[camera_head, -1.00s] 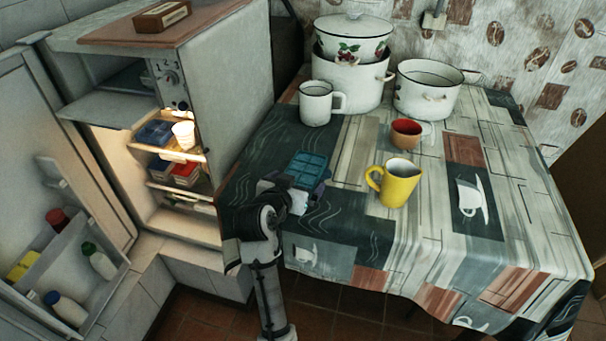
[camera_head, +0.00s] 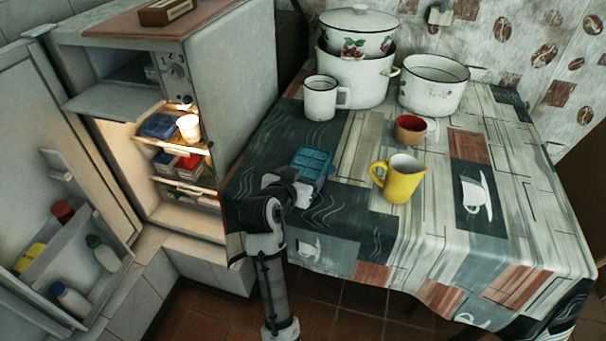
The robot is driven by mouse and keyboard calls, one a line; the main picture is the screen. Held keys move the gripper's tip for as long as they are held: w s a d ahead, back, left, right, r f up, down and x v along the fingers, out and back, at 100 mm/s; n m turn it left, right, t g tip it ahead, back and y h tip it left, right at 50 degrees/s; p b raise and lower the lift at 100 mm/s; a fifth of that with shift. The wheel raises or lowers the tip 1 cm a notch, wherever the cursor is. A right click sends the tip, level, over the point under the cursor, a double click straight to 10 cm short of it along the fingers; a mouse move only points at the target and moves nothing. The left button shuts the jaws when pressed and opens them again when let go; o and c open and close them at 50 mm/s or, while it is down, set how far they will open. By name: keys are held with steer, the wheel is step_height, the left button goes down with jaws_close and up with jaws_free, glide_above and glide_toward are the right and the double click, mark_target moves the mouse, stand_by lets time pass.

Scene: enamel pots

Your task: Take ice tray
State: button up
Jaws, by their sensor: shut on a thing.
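The blue-teal ice tray (camera_head: 312,163) is at the left part of the table, over the dark patch of the patterned cloth. My gripper (camera_head: 308,186) is at the near end of the tray and shut on it. The fingers are small in this view and partly hidden by my wrist. I cannot tell whether the tray rests on the cloth or is just above it.
A yellow pitcher (camera_head: 402,180) stands right of the tray, with a red-brown bowl (camera_head: 410,130) behind it. A white mug (camera_head: 321,98), stacked pots (camera_head: 357,75) and a white pot (camera_head: 433,86) stand at the back. The open fridge (camera_head: 232,95) is left.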

steer(key=shift+r, duration=0.15)
step_height(320, 180, up, 20)
steer(key=p, duration=0.1)
stand_by(1.0)
